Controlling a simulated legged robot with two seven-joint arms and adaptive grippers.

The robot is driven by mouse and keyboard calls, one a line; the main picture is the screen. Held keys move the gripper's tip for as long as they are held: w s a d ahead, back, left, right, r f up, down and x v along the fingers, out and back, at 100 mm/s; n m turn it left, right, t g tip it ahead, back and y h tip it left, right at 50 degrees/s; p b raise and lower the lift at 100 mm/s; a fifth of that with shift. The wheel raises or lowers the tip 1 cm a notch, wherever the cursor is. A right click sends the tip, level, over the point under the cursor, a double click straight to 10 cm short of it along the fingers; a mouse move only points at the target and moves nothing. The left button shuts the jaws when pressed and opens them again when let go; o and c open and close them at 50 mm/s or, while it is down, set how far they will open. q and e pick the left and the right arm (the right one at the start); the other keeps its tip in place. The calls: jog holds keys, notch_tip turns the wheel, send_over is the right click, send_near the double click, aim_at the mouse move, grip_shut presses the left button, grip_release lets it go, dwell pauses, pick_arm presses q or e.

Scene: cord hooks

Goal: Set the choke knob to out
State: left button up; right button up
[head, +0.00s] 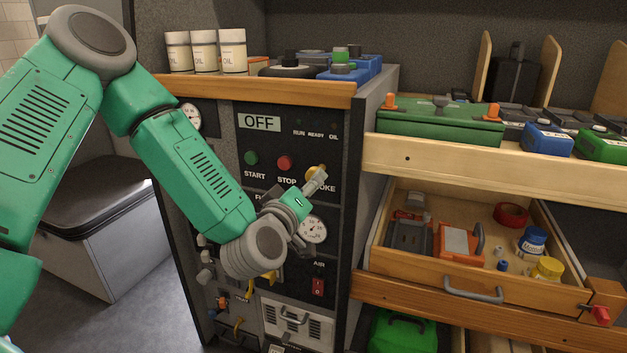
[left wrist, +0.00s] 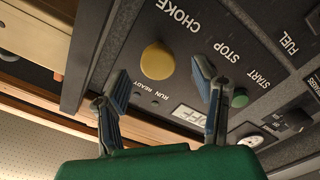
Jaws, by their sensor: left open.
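The yellow choke knob (head: 310,173) is on the dark control panel (head: 262,195), right of the red stop button (head: 285,163). In the head view my gripper partly covers it and its label. The left wrist view shows the knob (left wrist: 157,62) as a round yellow cap beside the word CHOKE. My left gripper (head: 317,181) is at the knob. Its fingers (left wrist: 160,82) are apart, one on each side of the knob in the left wrist view. I see no clear contact, and cannot tell how far the knob stands out. My right gripper is not in view.
The green start button (head: 251,158) is left of the stop button, and the display (head: 259,122) above reads OFF. A gauge (head: 313,229) and a red air switch (head: 318,287) are below. An open wooden drawer (head: 560,295) juts out at the right.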

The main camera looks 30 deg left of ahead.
pick_arm(q)
jog(key=shift+v, duration=1.7)
